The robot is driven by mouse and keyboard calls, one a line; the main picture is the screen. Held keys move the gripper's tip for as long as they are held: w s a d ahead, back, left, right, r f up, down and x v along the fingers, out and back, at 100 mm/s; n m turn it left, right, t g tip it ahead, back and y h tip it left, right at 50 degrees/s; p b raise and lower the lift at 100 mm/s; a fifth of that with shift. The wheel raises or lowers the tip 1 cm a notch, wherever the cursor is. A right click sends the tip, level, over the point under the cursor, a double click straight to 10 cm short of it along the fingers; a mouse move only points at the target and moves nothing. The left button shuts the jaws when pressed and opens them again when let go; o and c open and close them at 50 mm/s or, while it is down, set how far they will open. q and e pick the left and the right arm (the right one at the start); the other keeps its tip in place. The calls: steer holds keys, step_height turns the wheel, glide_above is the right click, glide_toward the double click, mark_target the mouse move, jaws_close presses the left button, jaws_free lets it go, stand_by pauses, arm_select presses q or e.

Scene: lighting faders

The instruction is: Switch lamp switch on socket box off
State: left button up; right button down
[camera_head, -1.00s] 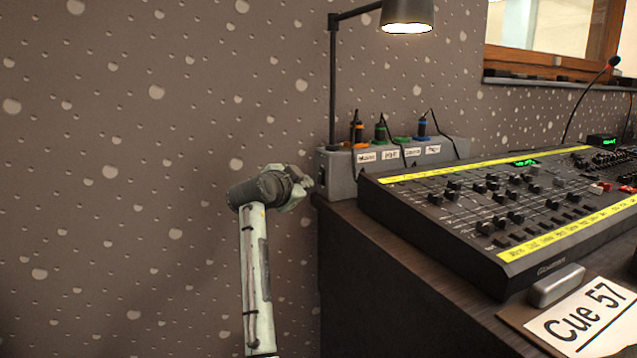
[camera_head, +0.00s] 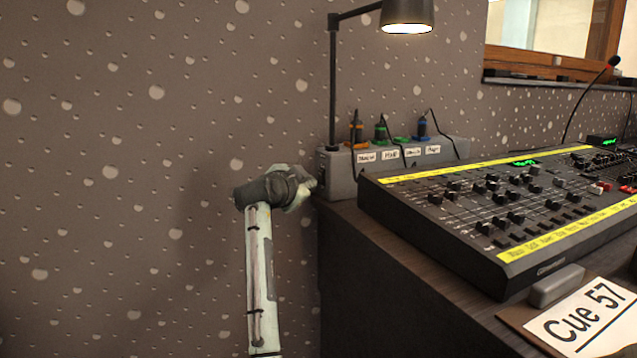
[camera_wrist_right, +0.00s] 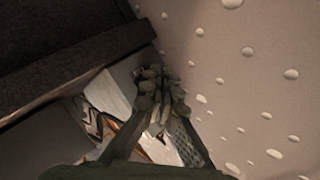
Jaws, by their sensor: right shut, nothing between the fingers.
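The grey socket box (camera_head: 342,183) stands on the left end of the desk against the wall. A black desk lamp (camera_head: 406,12) rises from it, and its shade glows. The lamp switch is too small to make out clearly; the left end face of the box has a dark spot (camera_head: 321,168) that may be it. My right gripper (camera_head: 314,184) is shut and empty, its tips right beside that left end face. I cannot tell whether they touch it. In the right wrist view the closed fingers (camera_wrist_right: 162,90) show at the centre. My left gripper is not in view.
Several labelled plugs with cables stand on the box. The mixing console (camera_head: 450,225) lies to the right on the dark desk (camera_head: 365,250), with a Cue 57 card (camera_head: 585,318) in front. The speckled wall (camera_head: 110,180) lies behind my right arm; space left of the desk is clear.

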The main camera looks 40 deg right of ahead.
steer(key=shift+d, duration=0.3)
steer(key=shift+a, duration=0.1)
stand_by(0.3)
steer(key=shift+w+a+r, duration=0.1)
steer(key=shift+w+a, duration=0.05)
steer(key=shift+a, duration=0.5)
steer(key=shift+w+a+r+b, duration=0.1)
steer(key=shift+w+a+b, duration=0.1)
steer(key=shift+a, duration=0.6)
steer(key=shift+w+a+r+b, duration=0.1)
steer(key=shift+w+a, duration=0.05)
steer(key=shift+a, duration=0.7)
steer(key=shift+w+a+r+b, duration=0.1)
steer(key=shift+w+a+b, duration=0.1)
steer(key=shift+a, duration=0.6)
